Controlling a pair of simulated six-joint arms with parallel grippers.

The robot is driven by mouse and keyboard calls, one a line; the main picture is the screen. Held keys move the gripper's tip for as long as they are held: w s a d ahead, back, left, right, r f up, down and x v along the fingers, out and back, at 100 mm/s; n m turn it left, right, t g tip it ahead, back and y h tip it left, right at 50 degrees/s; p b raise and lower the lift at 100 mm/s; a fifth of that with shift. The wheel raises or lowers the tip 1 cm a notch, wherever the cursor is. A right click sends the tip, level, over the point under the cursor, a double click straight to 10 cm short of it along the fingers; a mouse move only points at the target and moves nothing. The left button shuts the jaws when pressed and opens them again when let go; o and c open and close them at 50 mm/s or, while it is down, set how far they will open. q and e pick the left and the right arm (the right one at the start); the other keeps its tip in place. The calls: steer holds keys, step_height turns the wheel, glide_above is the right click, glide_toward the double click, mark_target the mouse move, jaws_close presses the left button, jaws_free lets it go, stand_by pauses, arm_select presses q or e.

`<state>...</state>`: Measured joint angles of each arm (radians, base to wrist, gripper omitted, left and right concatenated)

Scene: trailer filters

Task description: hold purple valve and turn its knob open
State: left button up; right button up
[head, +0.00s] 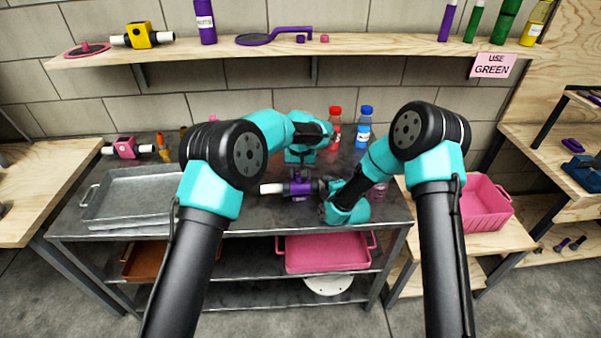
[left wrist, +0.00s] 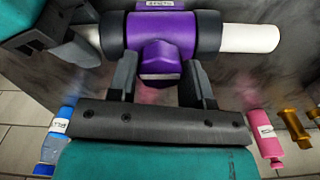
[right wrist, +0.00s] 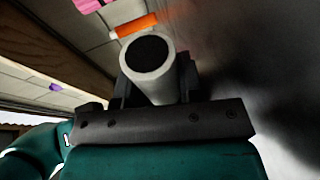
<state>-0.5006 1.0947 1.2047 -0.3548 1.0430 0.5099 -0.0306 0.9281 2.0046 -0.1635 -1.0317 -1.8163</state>
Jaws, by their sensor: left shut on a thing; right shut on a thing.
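The purple valve (head: 301,188) is above the dark metal bench, a white pipe end (head: 271,188) pointing left. It also shows in the left wrist view (left wrist: 184,35), with black collars. My left gripper (head: 301,171) comes from above and behind; in the left wrist view its fingers are shut about the purple knob (left wrist: 160,58). My right gripper (head: 323,187) is shut on the valve's other white pipe end (right wrist: 152,75), which points toward the right wrist camera. Its fingertips are partly hidden behind the pipe. A small label on the valve is unreadable.
A grey metal tray (head: 130,195) and a pink valve (head: 125,147) are on the bench's left. Red (head: 335,125) and blue (head: 363,125) bottles stand behind. A pink bin (head: 484,203) is right. The shelf above holds a yellow valve (head: 141,35).

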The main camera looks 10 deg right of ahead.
stand_by(0.4)
arm_select(q)
steer(key=o, duration=0.9)
steer(key=shift+r, duration=0.1)
step_height(320, 180, up, 12)
steer(key=shift+f, duration=0.1)
arm_select(e)
steer(key=o, duration=1.2)
steer(key=shift+s, duration=0.1)
